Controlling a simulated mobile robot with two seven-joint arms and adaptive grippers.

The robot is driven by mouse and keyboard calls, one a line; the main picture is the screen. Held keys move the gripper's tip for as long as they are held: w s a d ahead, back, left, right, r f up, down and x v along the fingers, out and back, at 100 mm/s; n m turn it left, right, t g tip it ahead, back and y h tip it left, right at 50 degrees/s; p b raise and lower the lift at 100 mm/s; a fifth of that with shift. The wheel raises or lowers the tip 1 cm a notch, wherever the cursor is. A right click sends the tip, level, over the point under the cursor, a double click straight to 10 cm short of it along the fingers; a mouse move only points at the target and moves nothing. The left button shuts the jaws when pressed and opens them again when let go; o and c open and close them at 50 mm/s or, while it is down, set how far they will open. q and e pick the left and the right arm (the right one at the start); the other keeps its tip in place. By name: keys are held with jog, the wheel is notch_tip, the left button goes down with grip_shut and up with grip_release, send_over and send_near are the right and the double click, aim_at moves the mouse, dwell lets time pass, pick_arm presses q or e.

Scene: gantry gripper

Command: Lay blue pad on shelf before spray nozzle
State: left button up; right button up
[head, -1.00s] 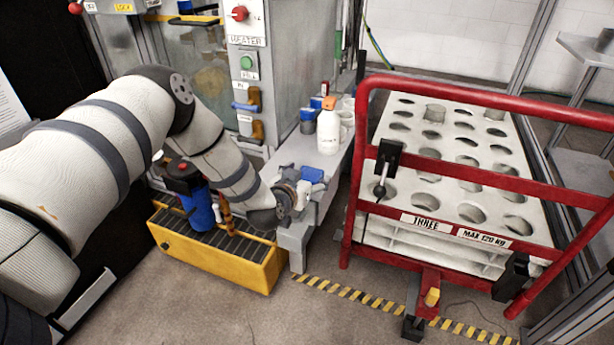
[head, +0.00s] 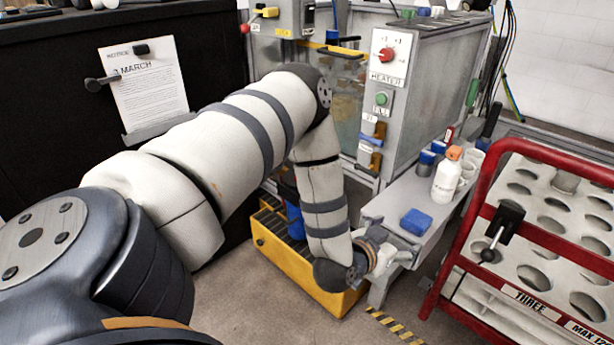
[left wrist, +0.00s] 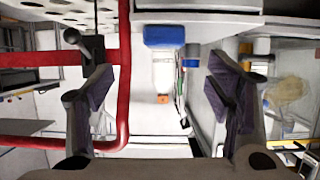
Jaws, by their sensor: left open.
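The blue pad (head: 416,221) lies on the near part of the grey shelf (head: 385,207), in front of a white bottle (head: 446,180) with an orange cap. I cannot clearly make out a spray nozzle. My left gripper (head: 398,257) is at the shelf's near end, open and empty, apart from the pad. In the left wrist view the open fingers (left wrist: 147,62) stand wide apart. The pad (left wrist: 164,35) shows between them and farther off, with the bottle (left wrist: 163,75) beyond it. My right gripper is not in view.
Blue-topped containers (head: 427,160) and white cups stand by the bottle. A red-railed rack (head: 560,225) with round holes stands close on the right. A grey heater cabinet (head: 425,90) is behind. A yellow bin (head: 275,245) sits on the floor below my arm.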

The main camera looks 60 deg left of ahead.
pick_arm(q)
jog(key=s+d+f+m+g+h, duration=0.1)
jog(key=s+d+f+g, duration=0.3)
jog(key=s, duration=0.3)
jog(key=s+d+f+g+h, duration=0.2)
jog(key=s+d+f, duration=0.25)
jog(key=s, duration=0.25)
jog(key=s+d+f+m+g+h, duration=0.1)
jog(key=s+d+f+g, duration=0.2)
jog(key=s+f, duration=0.35)
jog(key=s+r+g+p, duration=0.1)
jog(key=s+r+g, duration=0.1)
jog(key=s, duration=0.8)
jog(key=s+r+g+y+p, duration=0.1)
jog(key=s+r+g, duration=0.2)
jog(key=s, duration=0.7)
jog(key=shift+s+g, duration=0.4)
jog(key=shift+g, duration=0.4)
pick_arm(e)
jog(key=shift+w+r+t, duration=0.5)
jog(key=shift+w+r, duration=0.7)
